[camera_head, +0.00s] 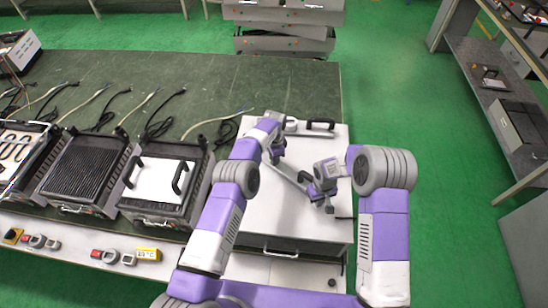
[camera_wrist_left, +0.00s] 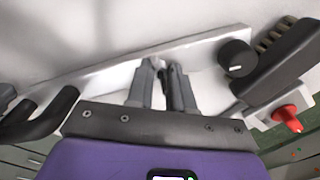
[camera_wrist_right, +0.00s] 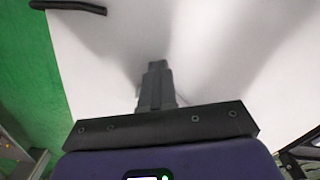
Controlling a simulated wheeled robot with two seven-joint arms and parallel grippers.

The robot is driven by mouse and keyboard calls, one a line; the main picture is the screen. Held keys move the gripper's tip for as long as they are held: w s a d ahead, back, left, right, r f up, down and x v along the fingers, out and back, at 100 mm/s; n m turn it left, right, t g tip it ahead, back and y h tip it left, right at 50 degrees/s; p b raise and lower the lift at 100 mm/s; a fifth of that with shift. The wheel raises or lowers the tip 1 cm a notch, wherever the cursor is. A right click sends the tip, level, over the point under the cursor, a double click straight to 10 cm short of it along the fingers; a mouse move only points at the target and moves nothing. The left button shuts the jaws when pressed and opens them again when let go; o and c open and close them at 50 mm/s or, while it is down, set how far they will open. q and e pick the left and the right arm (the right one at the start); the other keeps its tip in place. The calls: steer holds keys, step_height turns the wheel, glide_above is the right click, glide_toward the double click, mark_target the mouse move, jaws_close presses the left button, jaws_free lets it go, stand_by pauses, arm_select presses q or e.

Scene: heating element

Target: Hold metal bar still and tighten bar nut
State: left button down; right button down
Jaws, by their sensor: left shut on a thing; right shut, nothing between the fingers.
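In the left wrist view a long pale metal bar (camera_wrist_left: 110,72) runs slantwise across the picture. My left gripper (camera_wrist_left: 165,68) is shut on it near its middle. My right gripper (camera_head: 328,207) is shut and empty, low over the white surface near the bar's near end. In the right wrist view its fingertips (camera_wrist_right: 157,66) are together with only white surface beyond. I cannot make out the bar nut in any view.
In the left wrist view a black knob (camera_wrist_left: 237,57) and a red part (camera_wrist_left: 290,117) sit right of the fingers. Several grills, including one with a white lid (camera_head: 152,182), stand left on the dark table.

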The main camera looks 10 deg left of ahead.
arm_select(q)
steer(key=shift+s+d+f, duration=0.2)
steer(key=shift+s+d, duration=0.15)
steer(key=shift+d, duration=0.1)
arm_select(e)
steer(key=shift+w+a+r, duration=0.25)
steer(key=shift+w+a, duration=0.15)
steer(key=shift+a, duration=0.05)
arm_select(q)
steer(key=c, duration=1.1)
jaws_free()
steer(key=shift+o, duration=0.3)
steer(key=shift+a, duration=0.1)
arm_select(e)
steer(key=shift+s+d, duration=0.1)
arm_select(q)
steer(key=shift+w+a+r, duration=0.1)
steer(key=shift+w+r, duration=0.05)
arm_select(e)
steer(key=shift+f, duration=0.1)
steer(key=shift+s+d+f, duration=0.1)
steer(key=shift+s+d, duration=0.05)
steer(key=shift+d, duration=0.05)
arm_select(q)
step_height(320, 180, up, 12)
steer(key=shift+w, duration=0.1)
arm_select(e)
steer(key=c, duration=1.4)
jaws_free()
